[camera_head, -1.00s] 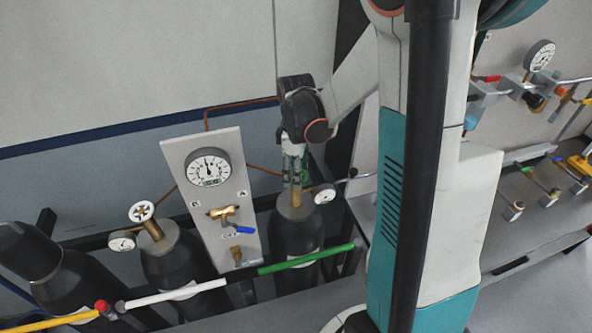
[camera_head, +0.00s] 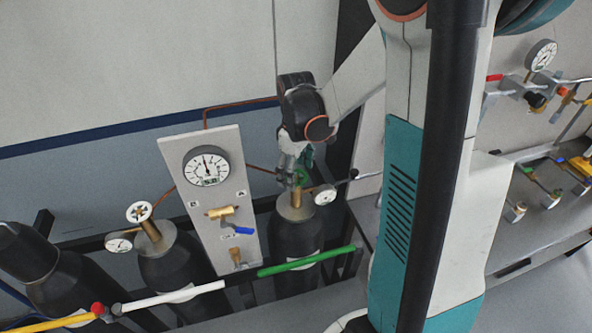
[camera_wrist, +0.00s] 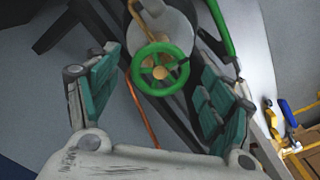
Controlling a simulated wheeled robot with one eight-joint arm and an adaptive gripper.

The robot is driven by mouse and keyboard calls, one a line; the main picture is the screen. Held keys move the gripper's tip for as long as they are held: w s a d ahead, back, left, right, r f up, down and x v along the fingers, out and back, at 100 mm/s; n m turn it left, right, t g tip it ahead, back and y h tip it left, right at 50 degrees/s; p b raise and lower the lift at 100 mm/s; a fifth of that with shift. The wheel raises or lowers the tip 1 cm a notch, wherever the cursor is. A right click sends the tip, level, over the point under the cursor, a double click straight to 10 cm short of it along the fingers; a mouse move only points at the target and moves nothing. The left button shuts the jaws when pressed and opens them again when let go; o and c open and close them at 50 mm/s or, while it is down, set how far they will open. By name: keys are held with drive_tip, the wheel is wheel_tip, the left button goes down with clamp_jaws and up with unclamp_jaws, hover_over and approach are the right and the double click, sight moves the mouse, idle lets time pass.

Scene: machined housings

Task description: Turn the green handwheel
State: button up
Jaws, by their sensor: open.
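The green handwheel (camera_wrist: 162,69) shows whole in the wrist view, a round spoked wheel on top of a gas cylinder's valve. In the head view only part of the green handwheel (camera_head: 301,177) shows beneath my gripper, above the brass valve of the dark cylinder (camera_head: 296,237). My gripper (camera_wrist: 155,95) is open, with one teal-padded finger to the left of the wheel and the other to the right. Neither finger appears to touch the rim. In the head view my gripper (camera_head: 294,172) is just above the valve, and its fingertips are partly hidden.
A gauge panel (camera_head: 213,203) with a blue-handled valve stands left of the cylinder. A small gauge (camera_head: 325,195) sits right beside the valve. A green rail (camera_head: 306,261) runs in front.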

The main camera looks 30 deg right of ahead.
drive_tip(key=shift+r, duration=0.1)
wheel_tip(320, 180, up, 12)
idle(0.5)
idle(0.5)
